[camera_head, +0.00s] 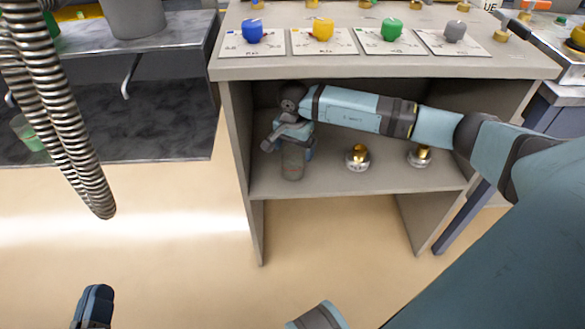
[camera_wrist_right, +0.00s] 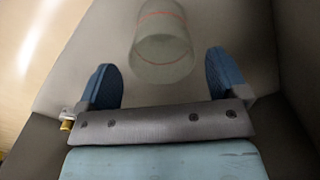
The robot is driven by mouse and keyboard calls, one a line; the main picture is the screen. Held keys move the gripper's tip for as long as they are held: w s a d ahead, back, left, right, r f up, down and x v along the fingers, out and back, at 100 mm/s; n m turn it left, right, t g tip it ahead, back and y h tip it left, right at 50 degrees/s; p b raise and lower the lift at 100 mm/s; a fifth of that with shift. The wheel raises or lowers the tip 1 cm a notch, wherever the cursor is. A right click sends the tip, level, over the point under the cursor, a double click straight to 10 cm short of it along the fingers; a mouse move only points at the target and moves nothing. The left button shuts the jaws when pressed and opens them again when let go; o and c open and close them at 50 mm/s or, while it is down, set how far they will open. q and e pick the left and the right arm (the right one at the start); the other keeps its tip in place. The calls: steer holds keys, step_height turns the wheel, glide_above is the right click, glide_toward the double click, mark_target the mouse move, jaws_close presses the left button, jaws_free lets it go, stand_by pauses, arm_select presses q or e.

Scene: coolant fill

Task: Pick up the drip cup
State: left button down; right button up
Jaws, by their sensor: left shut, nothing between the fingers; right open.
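The drip cup is a pale, translucent cup with a thin red line around it. It stands on the shelf inside the grey cabinet and shows in the head view (camera_head: 292,164) just below my right gripper (camera_head: 289,147). In the right wrist view the cup (camera_wrist_right: 165,42) is ahead of the open fingers (camera_wrist_right: 162,78), roughly centred between them, with nothing gripped. The gripper partly hides the cup's upper part in the head view. My left gripper (camera_head: 95,305) is shut and empty at the lower left, far from the cup.
Two brass-topped fittings (camera_head: 357,158) (camera_head: 420,157) stand on the same shelf to the right. The cabinet top (camera_head: 380,66) overhangs my right arm, and its left side wall (camera_head: 238,140) is close to the gripper. A greenish cup (camera_head: 27,133) is at far left. A ribbed hose (camera_head: 60,120) hangs left.

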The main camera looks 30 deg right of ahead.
mark_target(293, 158)
step_height(293, 158, down, 4)
steer(key=shift+a+f+b, duration=0.1)
steer(key=shift+f+b, duration=0.15)
steer(key=shift+b, duration=0.55)
steer(key=c, duration=1)
arm_select(q)
step_height(293, 158, down, 3)
steer(key=shift+d+g, duration=0.1)
steer(key=shift+g, duration=0.5)
steer(key=shift+r, duration=0.15)
arm_select(e)
steer(key=shift+r, duration=0.2)
